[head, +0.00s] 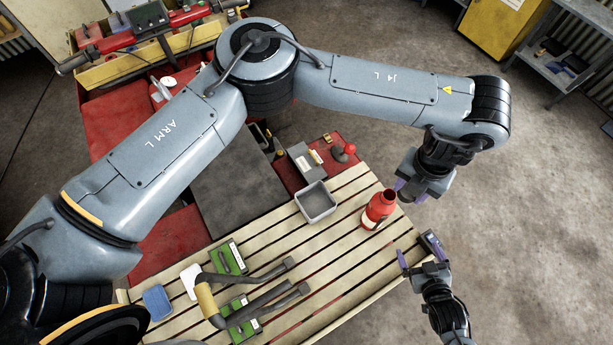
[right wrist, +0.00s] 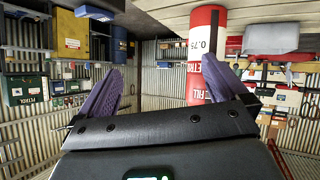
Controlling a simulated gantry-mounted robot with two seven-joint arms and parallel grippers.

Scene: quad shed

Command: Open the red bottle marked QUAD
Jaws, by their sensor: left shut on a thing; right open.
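The red bottle (head: 376,212) with a pale label stands upright on the slatted bench, near its right end.
The slatted bench (head: 335,265) also bears a grey bin (head: 316,202), green boxes (head: 228,257), a bent pipe piece (head: 205,300) and a blue block (head: 158,301). A red quad (head: 122,120) stands behind. Floor right of the bench is free.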

